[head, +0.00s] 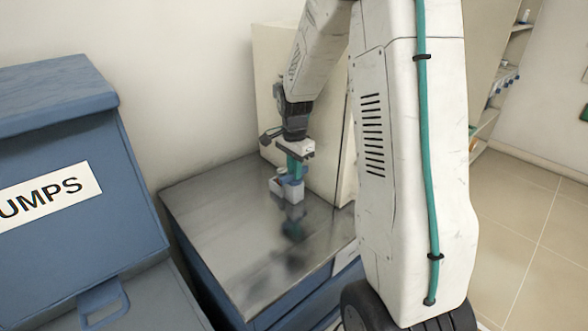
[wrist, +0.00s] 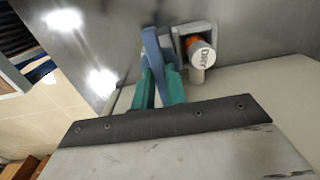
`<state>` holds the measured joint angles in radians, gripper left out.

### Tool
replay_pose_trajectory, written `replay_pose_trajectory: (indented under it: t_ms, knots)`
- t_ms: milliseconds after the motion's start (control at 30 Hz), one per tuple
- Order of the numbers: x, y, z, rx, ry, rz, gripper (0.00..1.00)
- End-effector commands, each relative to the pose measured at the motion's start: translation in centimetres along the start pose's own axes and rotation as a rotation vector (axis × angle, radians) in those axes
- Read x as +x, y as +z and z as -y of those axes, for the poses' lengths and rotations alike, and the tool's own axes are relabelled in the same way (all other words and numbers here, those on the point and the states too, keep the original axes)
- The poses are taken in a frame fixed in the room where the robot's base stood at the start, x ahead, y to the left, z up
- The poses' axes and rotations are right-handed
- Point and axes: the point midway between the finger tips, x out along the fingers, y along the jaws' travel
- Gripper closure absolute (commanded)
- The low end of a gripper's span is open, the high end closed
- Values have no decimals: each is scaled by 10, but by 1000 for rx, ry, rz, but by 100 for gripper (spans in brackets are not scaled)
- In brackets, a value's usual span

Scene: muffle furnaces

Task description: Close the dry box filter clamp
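The dry box filter shows in the wrist view as a white cylinder (wrist: 202,53) with dark lettering and an orange band, in a pale square housing (wrist: 180,38). A blue clamp piece (wrist: 152,48) stands beside the housing, on its left. My gripper (wrist: 160,75) has its teal fingers either side of the blue piece, close against it; whether they grip it is unclear. In the head view my gripper (head: 296,172) points down at the blue piece (head: 291,181) and the small white housing (head: 277,187) on the metal top. The clamp's latch is not clearly visible.
The metal worktop (head: 230,240) is bare in front of the housing. A tall cream cabinet (head: 270,75) stands close behind my gripper. A blue unit labelled "UMPS" (head: 80,170) is at the left. Shelves (head: 500,90) stand at the far right.

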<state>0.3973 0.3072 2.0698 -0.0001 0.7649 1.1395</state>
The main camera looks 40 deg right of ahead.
Motion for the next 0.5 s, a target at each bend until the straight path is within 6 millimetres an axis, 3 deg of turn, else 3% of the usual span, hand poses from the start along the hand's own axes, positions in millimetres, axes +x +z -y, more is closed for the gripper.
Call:
replay_pose_trajectory:
  t_ms: [500]
  knots:
    - [0, 0, 0, -132, -1, 0, 100]
